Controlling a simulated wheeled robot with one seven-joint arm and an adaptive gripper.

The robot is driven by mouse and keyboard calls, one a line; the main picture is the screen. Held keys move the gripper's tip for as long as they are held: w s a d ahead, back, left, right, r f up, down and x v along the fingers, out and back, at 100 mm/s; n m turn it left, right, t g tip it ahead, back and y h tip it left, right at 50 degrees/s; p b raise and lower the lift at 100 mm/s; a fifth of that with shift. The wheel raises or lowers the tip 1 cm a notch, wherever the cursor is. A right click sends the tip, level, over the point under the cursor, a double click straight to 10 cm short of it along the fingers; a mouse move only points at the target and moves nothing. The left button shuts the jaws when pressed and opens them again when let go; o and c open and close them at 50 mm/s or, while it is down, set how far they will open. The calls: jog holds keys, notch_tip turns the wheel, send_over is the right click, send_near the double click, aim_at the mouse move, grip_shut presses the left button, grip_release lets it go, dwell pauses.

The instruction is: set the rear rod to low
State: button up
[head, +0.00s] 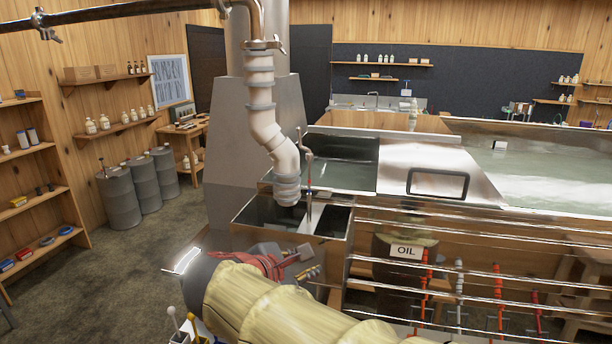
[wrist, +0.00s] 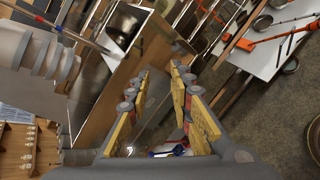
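A thin upright metal rod (head: 308,180) with a bent top and a reddish band stands in the open steel float box (head: 335,238). I cannot tell whether it is the rear rod; no second rod shows clearly in the head view. In the wrist view a slanted rod (wrist: 62,28) with coloured marks crosses the upper left, near a white plate-like piece (wrist: 110,46). My gripper (wrist: 161,71) is open, with nothing between its yellow-padded fingers. In the head view my gripper (head: 306,263) is below and in front of the float box, apart from the rod.
A jointed pipe (head: 263,110) comes down into the float box's left side. The evaporator pan (head: 350,165) lies behind, with a steel hood (head: 437,183) to its right. Horizontal rails (head: 480,228) run along the front right. Barrels (head: 145,183) stand at the left wall.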

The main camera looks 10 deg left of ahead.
jog(key=w+a+r+n+t, duration=0.2)
jog(key=r+n, duration=0.1)
jog(key=r, duration=0.3)
jog(key=w+a+r+n+t, duration=0.2)
jog(key=a+r, duration=0.1)
jog(key=r, duration=0.3)
jog(key=n+t, duration=0.2)
jog(key=n, duration=0.2)
send_near(308, 157)
jog(key=w, duration=0.2)
jog(key=shift+h, duration=0.4)
jog(key=w, duration=0.3)
jog(key=w+d+p, duration=0.1)
jog(key=w, duration=0.3)
jog(key=shift+w+d+f, duration=0.1)
jog(key=shift+d+f, duration=0.05)
jog(key=shift+d, duration=0.05)
jog(key=c, duration=0.3)
grip_shut()
